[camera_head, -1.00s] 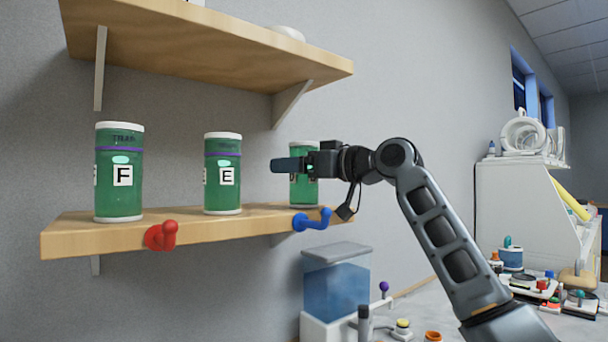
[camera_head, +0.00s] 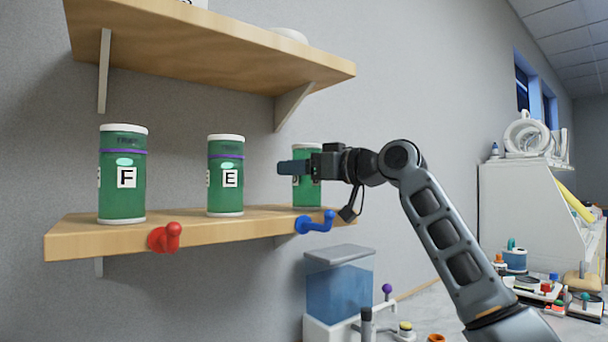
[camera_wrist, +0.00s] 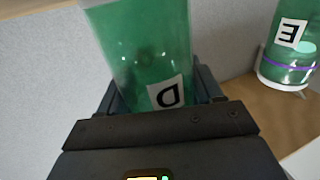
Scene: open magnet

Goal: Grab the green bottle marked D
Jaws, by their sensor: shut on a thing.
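The green bottle marked D (camera_head: 306,196) is at the right end of the lower shelf, partly hidden behind my gripper in the head view. In the wrist view the bottle (camera_wrist: 145,50) stands between the two fingers, with its D label low and upside down. My gripper (camera_head: 297,167) is shut on this bottle around its middle. Its base is at about shelf level; I cannot tell whether it touches the board. The fingers show on both sides of the bottle in the wrist view.
Green bottles E (camera_head: 225,190) and F (camera_head: 122,190) stand to the left on the lower shelf (camera_head: 90,238). A red hook (camera_head: 165,238) and a blue hook (camera_head: 315,222) stick out from its front edge. The upper shelf (camera_head: 220,45) hangs above. A blue-filled tank (camera_head: 340,285) stands below.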

